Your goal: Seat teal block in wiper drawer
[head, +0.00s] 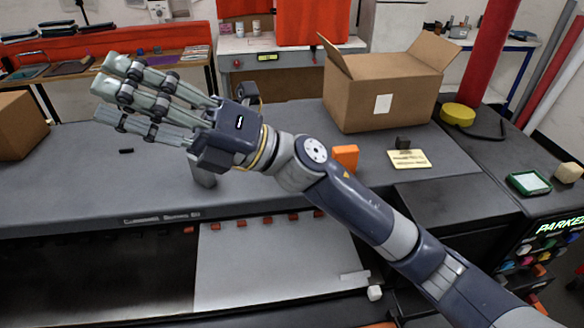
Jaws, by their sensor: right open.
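My right gripper (118,90) reaches across from the lower right, over the grey counter. Its fingers are spread, point to the upper left and hold nothing. My left gripper is not in view. I cannot make out a clear teal block. A green-rimmed block with a pale top (529,183) lies on the dark surface at the right, far from my right gripper. Which part is the wiper drawer I cannot tell. Below the counter's front edge is an open bay with a pale panel (270,265) and several small orange tabs along its top.
The grey counter (80,185) is mostly clear on the left. An open cardboard box (375,95) stands behind my arm. An orange block (346,157), a cream card (409,159), a yellow roll (457,114) and a tan block (569,172) lie about. A lit "PARKED" sign (560,226) is at right.

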